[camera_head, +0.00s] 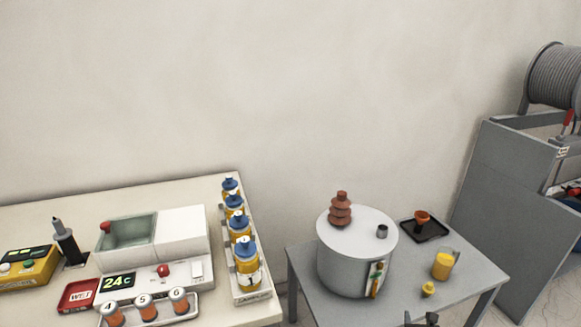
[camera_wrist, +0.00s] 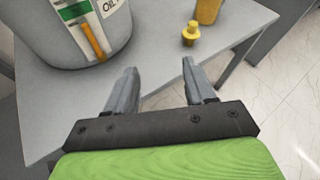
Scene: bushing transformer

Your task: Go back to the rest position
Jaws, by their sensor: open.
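My gripper (camera_wrist: 157,85) is open and empty in the wrist view, with its two grey fingers apart over the front edge of the grey table (camera_wrist: 150,108). In the head view only a small dark part of my gripper (camera_head: 422,321) shows at the bottom edge. The grey cylindrical transformer tank (camera_head: 345,272) stands on that table, with a brown ribbed bushing (camera_head: 341,209) upright on its lid. The tank also shows at the upper left of the wrist view (camera_wrist: 60,40), with an orange bar on its gauge.
A small yellow plug (camera_head: 428,290), a yellow jug (camera_head: 443,265) and a black tray (camera_head: 425,231) with an orange cup stand right of the tank. A cream bench (camera_head: 215,308) with several blue-capped bottles (camera_head: 240,229) is at left. A grey cabinet (camera_head: 500,190) is at right.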

